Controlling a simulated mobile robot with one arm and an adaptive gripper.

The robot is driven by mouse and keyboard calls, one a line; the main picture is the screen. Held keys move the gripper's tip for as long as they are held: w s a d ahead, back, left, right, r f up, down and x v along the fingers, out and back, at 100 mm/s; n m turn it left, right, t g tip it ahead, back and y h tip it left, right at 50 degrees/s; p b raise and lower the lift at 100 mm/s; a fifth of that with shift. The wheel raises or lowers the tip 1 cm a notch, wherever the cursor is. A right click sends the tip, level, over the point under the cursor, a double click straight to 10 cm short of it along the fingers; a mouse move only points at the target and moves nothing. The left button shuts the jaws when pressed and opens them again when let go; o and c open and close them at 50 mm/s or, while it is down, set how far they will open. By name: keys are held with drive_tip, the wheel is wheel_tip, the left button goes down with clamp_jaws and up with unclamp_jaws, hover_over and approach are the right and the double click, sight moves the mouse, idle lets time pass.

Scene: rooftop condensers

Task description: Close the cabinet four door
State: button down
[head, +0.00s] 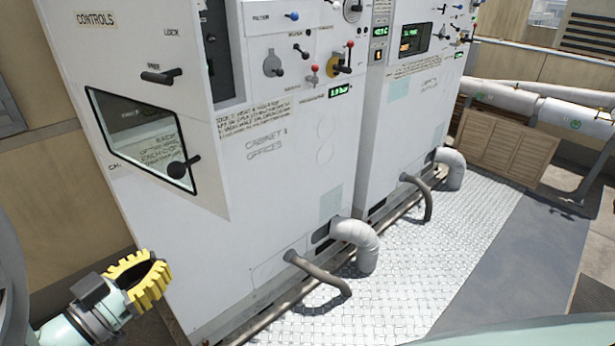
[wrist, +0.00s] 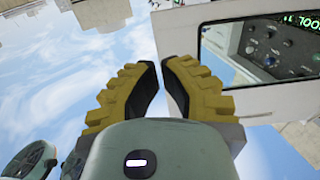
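The cabinet four (head: 290,195) is a tall white cabinet in the middle of the head view, with lettering that reads like "CABINET 4". Its door (head: 115,50) is a white panel at the upper left with a window, a dark lever (head: 161,75) and a dark handle (head: 183,167). The door appears to stand open at an angle, beside a dark gap. My gripper (head: 157,277) with yellow ribbed fingers is below the door, apart from it. In the wrist view the fingertips (wrist: 162,64) nearly meet, with nothing between them; the windowed panel (wrist: 180,40) is to their right.
A second white cabinet (head: 405,120) stands to the right. Grey bent pipes (head: 357,240) stick out low from both cabinets. The metal plate floor (head: 400,275) in front looks clear. Large pipes (head: 545,108) and a slatted wooden box (head: 500,145) are at the far right.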

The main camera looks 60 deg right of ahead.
sight(223, 212)
drive_tip(key=d, duration=0.4)
drive_tip(key=d+p, duration=0.1)
drive_tip(key=d, duration=0.7)
drive_tip(key=shift+w+r, duration=0.15)
drive_tip(key=shift+w, duration=0.1)
drive_tip(key=shift+w+d+r+p, duration=0.2)
drive_tip(key=shift+d+p, duration=0.1)
drive_tip(key=shift+p, duration=0.4)
drive_tip(key=shift+d+f+p, duration=0.1)
drive_tip(key=shift+d+p, duration=0.25)
drive_tip(key=shift+p, duration=0.35)
drive_tip(key=shift+s+d+f+p, duration=0.1)
drive_tip(key=shift+d+f+p, duration=0.2)
drive_tip(key=shift+d+p, duration=0.15)
